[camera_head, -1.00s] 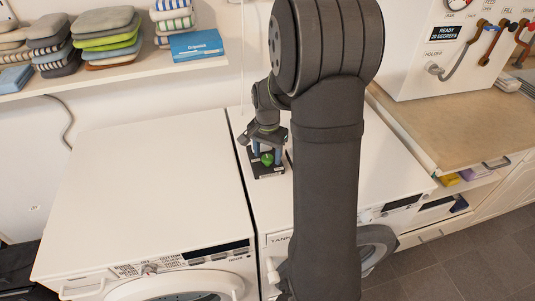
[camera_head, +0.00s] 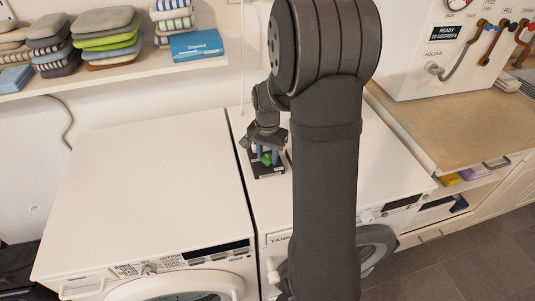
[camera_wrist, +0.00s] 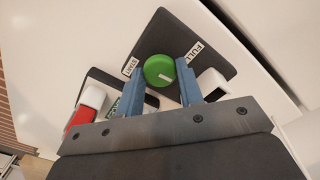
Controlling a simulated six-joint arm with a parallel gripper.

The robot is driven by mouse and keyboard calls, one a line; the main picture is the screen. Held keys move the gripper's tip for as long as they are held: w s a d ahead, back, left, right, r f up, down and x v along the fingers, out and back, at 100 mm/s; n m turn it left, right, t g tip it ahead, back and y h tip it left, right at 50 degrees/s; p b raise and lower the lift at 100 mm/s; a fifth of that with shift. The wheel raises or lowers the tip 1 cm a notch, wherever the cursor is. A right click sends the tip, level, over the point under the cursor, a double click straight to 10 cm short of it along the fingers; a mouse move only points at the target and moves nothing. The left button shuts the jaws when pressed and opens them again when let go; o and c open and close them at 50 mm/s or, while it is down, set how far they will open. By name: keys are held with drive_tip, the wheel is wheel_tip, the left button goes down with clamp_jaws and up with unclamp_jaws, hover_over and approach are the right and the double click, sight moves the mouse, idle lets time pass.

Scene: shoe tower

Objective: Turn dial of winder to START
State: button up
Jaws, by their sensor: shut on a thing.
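The winder (camera_head: 281,173) is a black plate on the white machine top, with a green dial (camera_head: 267,159) partly hidden by my gripper. In the wrist view the round green dial (camera_wrist: 158,66) sits between the START label (camera_wrist: 130,67) on its left and the FULL label (camera_wrist: 194,53) on its upper right. A short white mark on the dial points to the lower right, toward neither label. My gripper (camera_wrist: 161,78) comes from above with its two blue fingers on either side of the dial, shut on it.
A red and white object (camera_wrist: 85,108) and a white rounded one (camera_wrist: 213,82) show beside the fingers. A second white machine top (camera_head: 150,180) is clear on the left. A shelf (camera_head: 120,80) with stacked cloths and a blue box (camera_head: 197,44) is behind.

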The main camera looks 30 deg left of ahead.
drive_tip(key=n, duration=0.4)
drive_tip(key=shift+n, duration=0.4)
drive_tip(key=n, duration=0.4)
drive_tip(key=shift+n, duration=0.3)
drive_tip(key=n, duration=1.3)
drive_tip(key=shift+n, duration=0.3)
drive_tip(key=n, duration=0.3)
drive_tip(key=shift+n, duration=0.3)
drive_tip(key=n, duration=0.4)
drive_tip(key=shift+n, duration=2.1)
